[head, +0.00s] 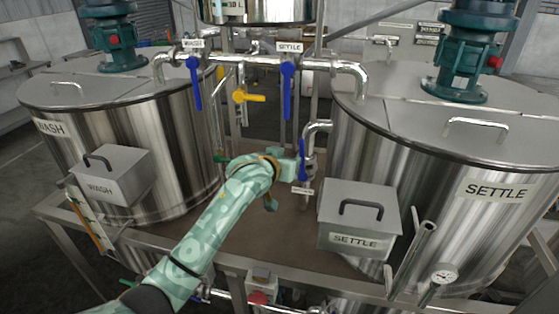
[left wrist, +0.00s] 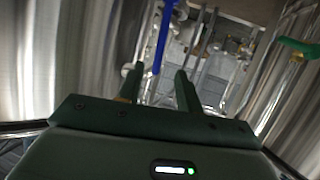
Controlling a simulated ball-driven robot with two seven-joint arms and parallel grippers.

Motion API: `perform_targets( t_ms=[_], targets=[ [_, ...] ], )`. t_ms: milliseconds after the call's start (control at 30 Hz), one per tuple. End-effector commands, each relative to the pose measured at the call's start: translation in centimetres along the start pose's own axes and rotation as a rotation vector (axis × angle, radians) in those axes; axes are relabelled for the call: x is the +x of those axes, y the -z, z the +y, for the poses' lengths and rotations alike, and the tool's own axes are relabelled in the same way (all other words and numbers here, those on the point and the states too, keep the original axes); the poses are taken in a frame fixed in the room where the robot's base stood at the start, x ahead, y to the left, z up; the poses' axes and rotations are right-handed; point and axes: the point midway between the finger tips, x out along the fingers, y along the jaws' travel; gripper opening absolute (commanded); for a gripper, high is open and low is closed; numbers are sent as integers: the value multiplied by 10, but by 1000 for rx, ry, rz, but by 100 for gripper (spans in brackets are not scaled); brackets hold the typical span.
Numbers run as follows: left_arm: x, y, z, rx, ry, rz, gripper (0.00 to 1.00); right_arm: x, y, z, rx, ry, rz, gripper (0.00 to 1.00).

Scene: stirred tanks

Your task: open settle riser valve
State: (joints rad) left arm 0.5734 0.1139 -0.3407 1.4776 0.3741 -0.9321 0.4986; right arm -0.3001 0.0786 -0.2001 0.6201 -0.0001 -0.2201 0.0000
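A blue valve handle (head: 303,160) hangs down on the short riser pipe (head: 312,138) at the left side of the settle tank (head: 385,145). A small tag below it is too small to read. My left gripper (head: 298,165) is at this handle; its fingers are hard to make out in the head view. In the left wrist view, the fingers (left wrist: 159,82) stand apart, and a blue handle (left wrist: 163,38) reaches down to the gap between their tips. I cannot tell whether they touch it. My right gripper is not in view.
Blue handles hang at the overhead pipe (head: 250,61), under the WASH (head: 194,82) and SETTLE (head: 287,90) labels, with a yellow handle (head: 249,96) between. The wash tank (head: 150,150) stands left. A SETTLE box (head: 345,240) is close right of the gripper. A green handle (left wrist: 300,48) is right in the wrist view.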

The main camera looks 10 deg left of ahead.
Motion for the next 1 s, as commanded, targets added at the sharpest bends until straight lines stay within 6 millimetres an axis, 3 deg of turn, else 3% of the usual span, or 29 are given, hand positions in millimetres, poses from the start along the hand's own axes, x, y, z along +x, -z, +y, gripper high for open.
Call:
perform_targets(
  t_ms=[100,300,733,867,1000],
  targets=[
    [-23,0,0,-1,-1,1,36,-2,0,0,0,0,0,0],
    [-44,0,0,1,0,0,36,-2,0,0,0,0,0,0],
    [-50,-7,0,12,5,-9,36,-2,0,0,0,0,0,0],
    [-71,-57,-9,96,53,-81,36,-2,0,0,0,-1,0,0],
    [-130,-142,-30,286,151,-237,36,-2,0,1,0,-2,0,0]
  ],
)
